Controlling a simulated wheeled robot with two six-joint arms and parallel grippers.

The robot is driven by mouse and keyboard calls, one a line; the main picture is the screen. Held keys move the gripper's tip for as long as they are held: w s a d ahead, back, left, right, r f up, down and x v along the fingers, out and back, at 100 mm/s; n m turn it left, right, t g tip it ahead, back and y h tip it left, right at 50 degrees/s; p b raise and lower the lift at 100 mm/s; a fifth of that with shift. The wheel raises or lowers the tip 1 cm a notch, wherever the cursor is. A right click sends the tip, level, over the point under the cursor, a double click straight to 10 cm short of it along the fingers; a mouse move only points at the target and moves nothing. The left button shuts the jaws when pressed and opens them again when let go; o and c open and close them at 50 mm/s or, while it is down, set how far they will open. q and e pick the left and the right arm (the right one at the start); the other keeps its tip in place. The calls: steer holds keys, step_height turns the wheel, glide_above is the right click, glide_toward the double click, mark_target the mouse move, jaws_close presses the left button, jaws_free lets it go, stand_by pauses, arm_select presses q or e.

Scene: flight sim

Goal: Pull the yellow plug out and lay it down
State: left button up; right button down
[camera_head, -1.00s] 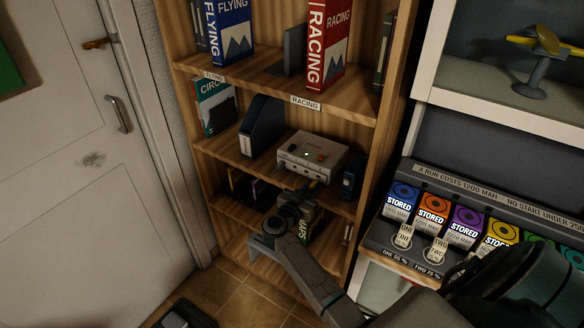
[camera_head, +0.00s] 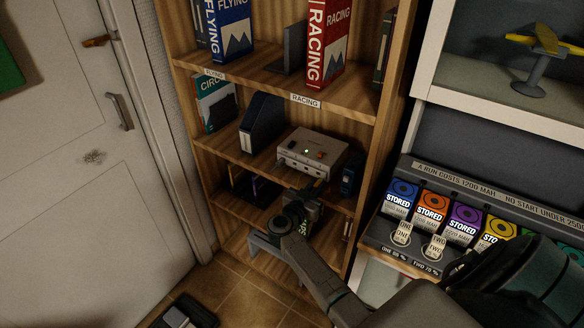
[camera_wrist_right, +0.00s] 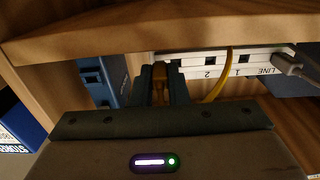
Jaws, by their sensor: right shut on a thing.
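A pale grey box (camera_head: 311,151) with a row of ports stands on the middle shelf; its port side (camera_wrist_right: 215,62), marked "2", "1" and "LINE", shows in the right wrist view. My right gripper (camera_head: 319,187) is just below the front of the box. In the right wrist view its jaws (camera_wrist_right: 161,78) are shut on the yellow plug (camera_wrist_right: 160,72), close to the ports beside "2". The jaws hide most of the plug, so I cannot tell whether it is still seated. A yellow cable (camera_wrist_right: 228,70) hangs in front of the box near "1". My left gripper is not in view.
A blue object (camera_head: 348,181) stands close to the right of the gripper. A dark file holder (camera_head: 262,125) is left of the box. A grey plug (camera_wrist_right: 287,66) sits at "LINE". The shelf board (camera_wrist_right: 130,30) is close to the jaws. Battery packs (camera_head: 432,207) stand at the right.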

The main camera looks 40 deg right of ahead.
steer(key=shift+f+b, duration=0.35)
steer(key=shift+f, duration=0.65)
steer(key=c, duration=1.3)
jaws_free()
steer(key=shift+a, duration=0.1)
steer(key=shift+b+v, duration=1)
steer(key=shift+v, duration=4.3)
